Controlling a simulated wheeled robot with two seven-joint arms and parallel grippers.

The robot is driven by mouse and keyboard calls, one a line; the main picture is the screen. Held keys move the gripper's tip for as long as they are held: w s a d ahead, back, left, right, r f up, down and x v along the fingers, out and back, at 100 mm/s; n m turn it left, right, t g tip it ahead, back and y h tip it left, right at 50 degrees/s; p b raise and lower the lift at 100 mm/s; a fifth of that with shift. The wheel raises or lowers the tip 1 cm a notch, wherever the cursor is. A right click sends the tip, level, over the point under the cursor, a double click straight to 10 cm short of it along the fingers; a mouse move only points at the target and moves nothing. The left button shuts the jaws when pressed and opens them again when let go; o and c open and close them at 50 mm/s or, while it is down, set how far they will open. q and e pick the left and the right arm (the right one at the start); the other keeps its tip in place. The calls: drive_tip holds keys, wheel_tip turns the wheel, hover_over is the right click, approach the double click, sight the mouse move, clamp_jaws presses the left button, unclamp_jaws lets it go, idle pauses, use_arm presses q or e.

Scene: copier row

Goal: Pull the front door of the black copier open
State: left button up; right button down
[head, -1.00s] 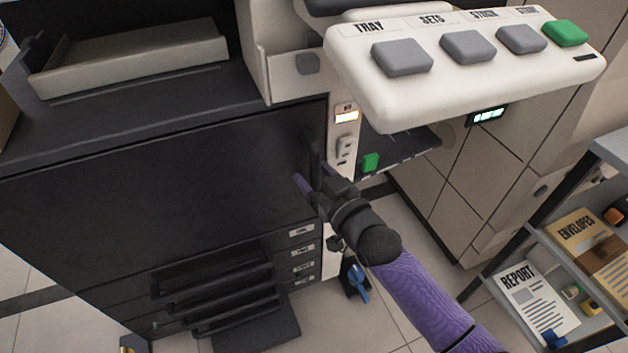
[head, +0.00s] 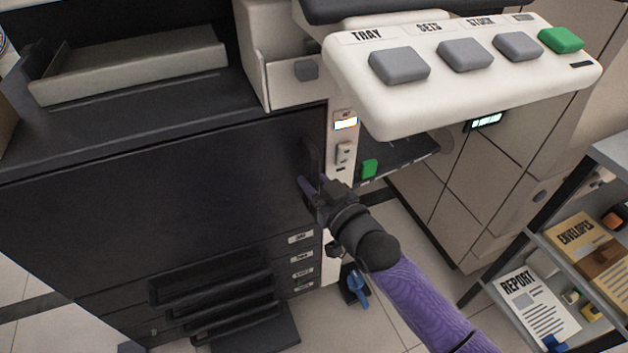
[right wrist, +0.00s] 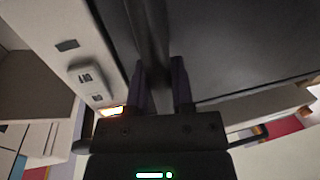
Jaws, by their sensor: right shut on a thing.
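The black copier's front door (head: 150,200) is a wide dark panel above the drawers. It looks closed, its right edge close to the white side strip; I cannot make out a gap. Its dark upright handle (head: 310,152) is near that right edge. My right gripper (head: 312,188), with purple fingers, is at the lower part of the handle. In the right wrist view the handle (right wrist: 148,35) runs down between the two fingers (right wrist: 160,85), which are shut on it. The gripper hides the handle's lower end. My left gripper is out of view.
A white button panel (head: 395,110) juts out above my right arm. Labelled drawers (head: 301,257) with dark pulls (head: 210,290) are below the door. A blue-handled item (head: 357,288) stands on the floor. A grey shelf (head: 590,262) with packs is at right.

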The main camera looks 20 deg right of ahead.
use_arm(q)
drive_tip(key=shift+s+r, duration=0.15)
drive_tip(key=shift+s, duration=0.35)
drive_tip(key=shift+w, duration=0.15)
